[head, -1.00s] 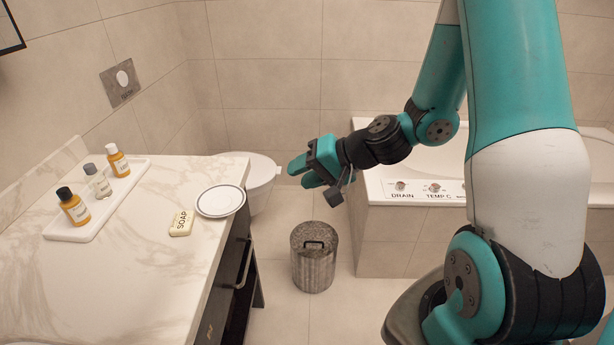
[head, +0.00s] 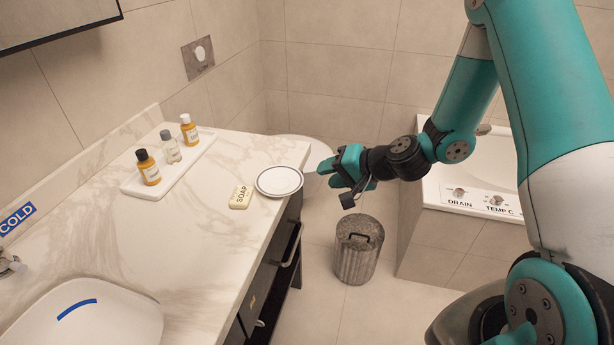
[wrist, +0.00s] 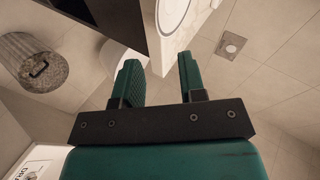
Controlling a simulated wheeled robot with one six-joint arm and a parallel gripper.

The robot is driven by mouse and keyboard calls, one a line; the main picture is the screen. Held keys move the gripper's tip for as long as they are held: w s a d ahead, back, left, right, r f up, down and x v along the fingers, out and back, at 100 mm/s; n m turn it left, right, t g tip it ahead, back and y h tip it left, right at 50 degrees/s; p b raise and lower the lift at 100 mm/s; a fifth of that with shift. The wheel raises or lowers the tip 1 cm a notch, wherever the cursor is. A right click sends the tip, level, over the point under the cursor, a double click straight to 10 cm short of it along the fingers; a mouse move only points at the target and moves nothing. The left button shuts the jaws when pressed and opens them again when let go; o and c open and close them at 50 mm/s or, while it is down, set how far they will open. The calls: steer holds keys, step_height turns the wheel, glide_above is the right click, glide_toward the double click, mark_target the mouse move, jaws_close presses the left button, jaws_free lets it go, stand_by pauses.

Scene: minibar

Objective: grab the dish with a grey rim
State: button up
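The dish with a grey rim (head: 279,181) is a white round plate lying flat on the marble counter, near its right edge. Part of it also shows at the top of the wrist view (wrist: 173,12). My gripper (head: 328,172) is in the air to the right of the dish, past the counter edge, and apart from it. In the wrist view its two green fingers (wrist: 160,70) are spread with nothing between them.
A soap bar (head: 241,196) lies just left of the dish. A white tray (head: 128,187) with three bottles stands farther back. A sink (head: 110,320) is at the lower left. A lidded bin (head: 357,255) stands on the floor below my gripper, and a bathtub (head: 470,200) is at the right.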

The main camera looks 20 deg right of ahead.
mark_target(301, 180)
steer(key=p+x, duration=0.1)
steer(key=x, duration=0.7)
jaws_close()
steer(key=shift+f, duration=0.1)
